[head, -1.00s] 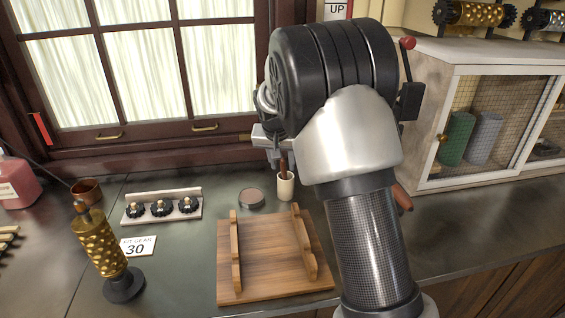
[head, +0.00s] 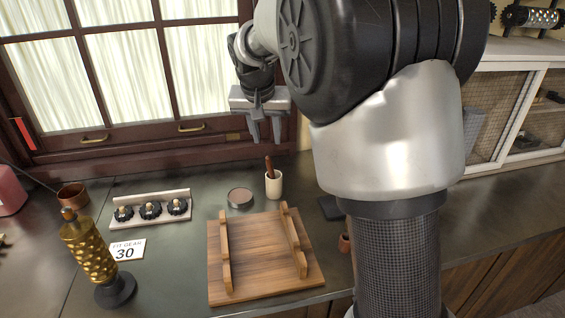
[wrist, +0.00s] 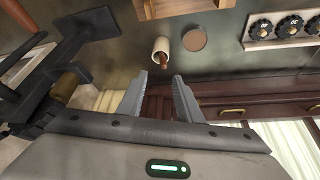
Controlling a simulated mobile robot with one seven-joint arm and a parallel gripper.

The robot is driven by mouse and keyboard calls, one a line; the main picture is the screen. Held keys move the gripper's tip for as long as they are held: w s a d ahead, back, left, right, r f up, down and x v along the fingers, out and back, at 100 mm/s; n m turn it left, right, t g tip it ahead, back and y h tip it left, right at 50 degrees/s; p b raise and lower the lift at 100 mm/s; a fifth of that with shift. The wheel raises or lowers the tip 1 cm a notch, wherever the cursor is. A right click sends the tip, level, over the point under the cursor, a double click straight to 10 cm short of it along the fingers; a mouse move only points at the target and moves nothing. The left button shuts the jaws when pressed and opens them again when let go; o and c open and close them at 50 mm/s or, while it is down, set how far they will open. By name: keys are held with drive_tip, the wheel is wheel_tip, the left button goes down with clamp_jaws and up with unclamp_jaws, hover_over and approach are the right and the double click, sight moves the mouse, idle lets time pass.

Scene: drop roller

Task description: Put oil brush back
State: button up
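The oil brush (head: 269,166) stands handle-up in a small cream cup (head: 274,186) on the dark counter, behind the wooden rack. Only its brown handle shows above the rim. In the wrist view, the brush handle (wrist: 164,61) sticks out of the cup (wrist: 160,46) beyond my fingertips. My gripper (head: 265,139) hangs in the air in front of the window, above and a little left of the cup. It is open and empty. In the wrist view, my gripper (wrist: 161,78) has a clear gap between its two fingers.
A wooden rack (head: 255,262) lies in front of the cup. A gear holder (head: 150,209), a gold roller on a stand (head: 90,253) and a copper pot (head: 73,195) stand farther left.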

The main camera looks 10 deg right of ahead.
drive_tip(key=s+d+r+n+y, duration=0.1)
drive_tip(key=s+r, duration=0.2)
drive_tip(key=s, duration=0.6)
drive_tip(key=s+d+r+n, duration=0.1)
drive_tip(key=s+d+r, duration=0.1)
drive_tip(key=s, duration=0.7)
drive_tip(key=s+f+n, duration=0.1)
drive_tip(key=s+f, duration=0.3)
drive_tip(key=s, duration=1.1)
drive_tip(key=shift+a+n+t+y, duration=0.2)
drive_tip(key=shift+n+t+y, duration=0.2)
